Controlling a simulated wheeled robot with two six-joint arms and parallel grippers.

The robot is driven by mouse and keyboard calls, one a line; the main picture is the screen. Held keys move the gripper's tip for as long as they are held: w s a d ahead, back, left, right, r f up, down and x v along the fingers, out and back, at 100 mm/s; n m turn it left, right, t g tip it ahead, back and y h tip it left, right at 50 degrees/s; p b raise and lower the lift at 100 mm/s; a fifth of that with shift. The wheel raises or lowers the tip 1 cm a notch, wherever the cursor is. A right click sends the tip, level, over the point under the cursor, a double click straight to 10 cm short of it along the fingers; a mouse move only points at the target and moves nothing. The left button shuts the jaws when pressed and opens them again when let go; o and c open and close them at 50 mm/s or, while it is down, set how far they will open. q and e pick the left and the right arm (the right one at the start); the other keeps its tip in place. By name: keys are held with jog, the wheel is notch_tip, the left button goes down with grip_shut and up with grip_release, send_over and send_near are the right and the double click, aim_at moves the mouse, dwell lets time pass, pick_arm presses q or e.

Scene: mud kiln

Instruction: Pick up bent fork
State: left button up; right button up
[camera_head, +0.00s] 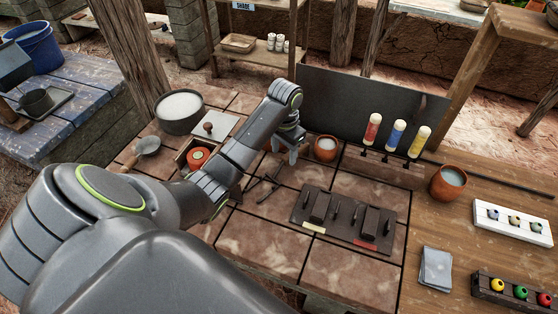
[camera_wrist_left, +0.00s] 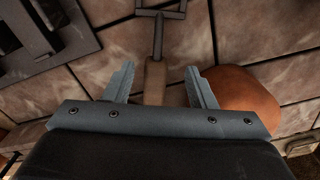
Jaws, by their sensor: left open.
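In the left wrist view, a tool with a pale wooden handle (camera_wrist_left: 155,82), a dark shaft and a squared dark two-pronged head (camera_wrist_left: 160,14) lies on the tiles; it looks like the bent fork. In the head view, thin dark metal pieces (camera_head: 264,182) lie on the tiles just below my left gripper (camera_head: 288,153); I cannot tell their exact shape there. My left gripper is open and empty, and in the left wrist view its fingers (camera_wrist_left: 160,70) appear on either side of the handle. The gap in height is unclear. My right gripper is not in view.
A clay pot (camera_head: 325,148) stands close to the right of my left gripper. A dark tray (camera_head: 300,213) with several slim pieces lies in front. A grey bowl (camera_head: 180,111), a wooden box (camera_head: 183,158) and upright coloured bottles (camera_head: 395,137) stand around.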

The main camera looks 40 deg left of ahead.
aim_at(285, 158)
pick_arm(q)
jog(key=f, duration=0.5)
jog(key=shift+d+f+p, duration=0.1)
jog(key=shift+d+p, duration=0.1)
jog(key=shift+p, duration=0.2)
grip_shut()
